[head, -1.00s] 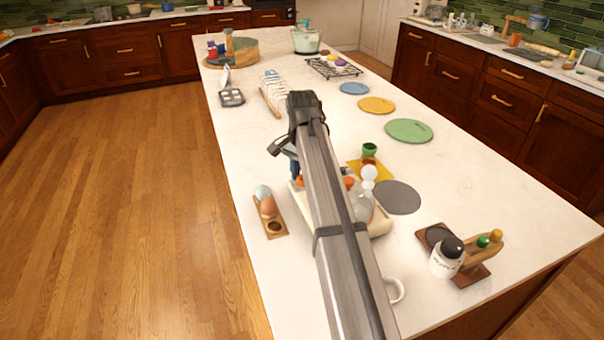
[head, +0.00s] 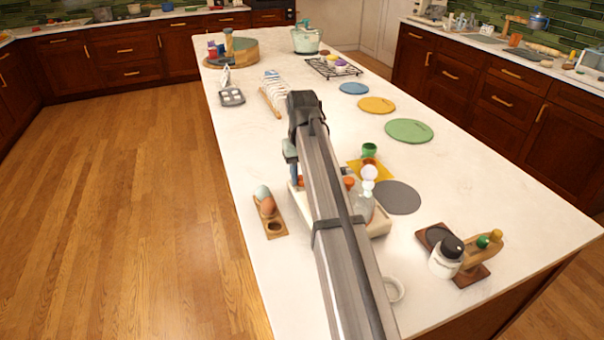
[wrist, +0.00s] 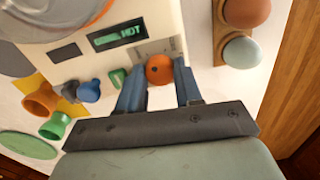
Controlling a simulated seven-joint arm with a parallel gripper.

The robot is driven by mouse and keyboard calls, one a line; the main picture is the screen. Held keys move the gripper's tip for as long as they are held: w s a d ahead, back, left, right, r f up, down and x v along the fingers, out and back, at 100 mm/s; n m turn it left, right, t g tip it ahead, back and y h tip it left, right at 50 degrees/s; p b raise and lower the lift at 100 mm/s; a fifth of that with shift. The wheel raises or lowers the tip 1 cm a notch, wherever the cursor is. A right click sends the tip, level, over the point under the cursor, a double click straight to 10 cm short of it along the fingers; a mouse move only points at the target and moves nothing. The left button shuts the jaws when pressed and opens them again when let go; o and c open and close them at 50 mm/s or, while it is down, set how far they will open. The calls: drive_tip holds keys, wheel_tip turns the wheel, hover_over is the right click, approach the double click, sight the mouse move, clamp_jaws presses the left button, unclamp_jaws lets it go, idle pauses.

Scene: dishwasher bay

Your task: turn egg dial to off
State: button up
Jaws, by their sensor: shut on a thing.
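The egg cooker (head: 378,228) is a cream appliance on the island, mostly hidden behind my arm in the head view. In the wrist view its cream body (wrist: 105,22) fills the top, with a lit green display (wrist: 118,35) that seems to read HOT. An orange round dial (wrist: 158,69) sits at its edge. My gripper (wrist: 158,86) has its two blue fingers on either side of this dial, shut on it. The dial's pointer and markings cannot be made out. In the head view my gripper (head: 293,172) is at the cooker's left side, partly hidden.
A wooden egg tray (head: 277,229) with a brown and a pale blue egg stands left of the cooker, close to my gripper. Egg cups stand on a yellow mat (head: 382,174) behind. A grey disc (head: 400,197) and a caddy with jars (head: 470,274) are to the right.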

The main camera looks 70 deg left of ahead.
drive_tip(key=n, duration=1.4)
idle(0.7)
drive_tip(key=o, duration=1)
drive_tip(key=shift+o, duration=0.2)
wheel_tip(320, 180, up, 14)
drive_tip(key=shift+w+f, duration=0.1)
idle(0.3)
